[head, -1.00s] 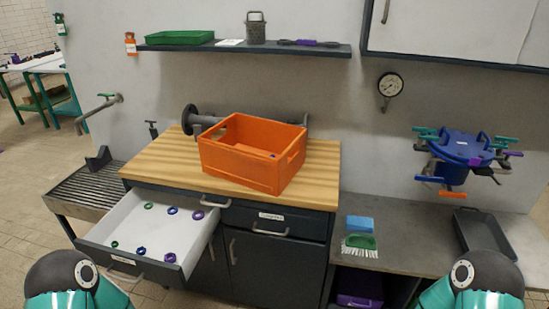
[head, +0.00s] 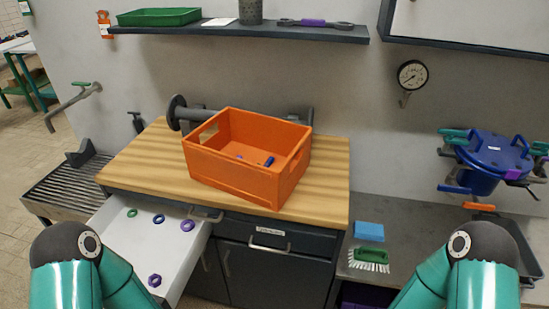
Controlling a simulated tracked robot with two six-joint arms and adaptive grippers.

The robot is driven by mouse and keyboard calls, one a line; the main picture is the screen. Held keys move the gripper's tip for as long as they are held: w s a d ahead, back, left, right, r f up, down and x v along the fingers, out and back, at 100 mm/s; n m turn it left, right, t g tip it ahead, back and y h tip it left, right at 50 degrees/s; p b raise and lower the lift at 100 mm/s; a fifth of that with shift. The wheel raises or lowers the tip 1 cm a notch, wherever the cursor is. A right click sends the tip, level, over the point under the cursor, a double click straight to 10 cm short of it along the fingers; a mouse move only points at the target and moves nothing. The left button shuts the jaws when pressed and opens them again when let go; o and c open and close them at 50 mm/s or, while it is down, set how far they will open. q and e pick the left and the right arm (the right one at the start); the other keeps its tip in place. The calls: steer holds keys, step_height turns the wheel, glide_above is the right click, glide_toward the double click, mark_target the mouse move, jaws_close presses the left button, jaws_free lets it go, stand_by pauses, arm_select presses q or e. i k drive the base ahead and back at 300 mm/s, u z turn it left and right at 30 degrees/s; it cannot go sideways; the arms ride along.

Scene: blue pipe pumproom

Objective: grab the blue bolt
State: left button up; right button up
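An orange crate (head: 232,182) stands on the wooden worktop. On its floor lies a small dark blue piece (head: 269,161), elongated and bolt-like, near the right side. A smaller purple piece (head: 240,157) lies to its left. The crate's front wall hides part of the floor. My left and right arms show at the lower left and lower right, but neither gripper is in view.
The wooden worktop (head: 325,185) has bare room right of the crate. A dark pipe runs behind it. The open white drawer (head: 125,250) below holds several coloured rings. A blue sponge (head: 369,231) and green brush (head: 370,255) lie on the right counter.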

mark_target(271, 159)
steer(key=z, duration=0.4)
steer(key=i, duration=0.25)
steer(key=u, duration=2.65)
steer(key=k, duration=1.65)
steer(key=z, duration=1.2)
steer(key=i, duration=0.35)
steer(key=u, duration=0.6)
